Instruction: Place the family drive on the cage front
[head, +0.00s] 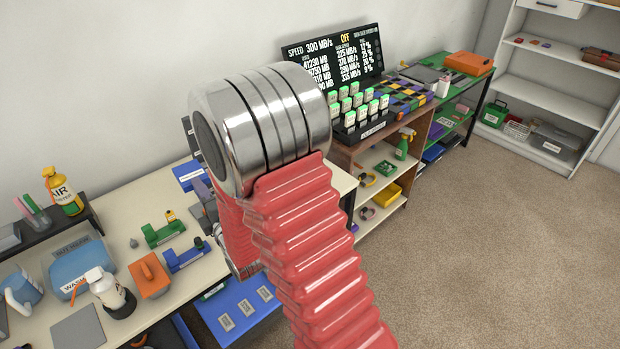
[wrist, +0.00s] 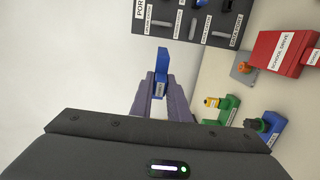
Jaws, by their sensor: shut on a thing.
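My gripper (wrist: 160,92) shows in the wrist view with its purple-grey fingers closed on a slim blue drive (wrist: 163,60). The drive sticks out past the fingertips and has a small white label, too small to read; I take it as the family drive. It is held clear of the bench, with pale wall behind it. In the head view my own arm hides most of the gripper and what it holds. I cannot make out the cage front in either view.
A green holder (head: 162,235) and a blue holder (head: 185,257) stand on the cream bench (head: 120,215). An orange item (head: 150,275) is nearby.

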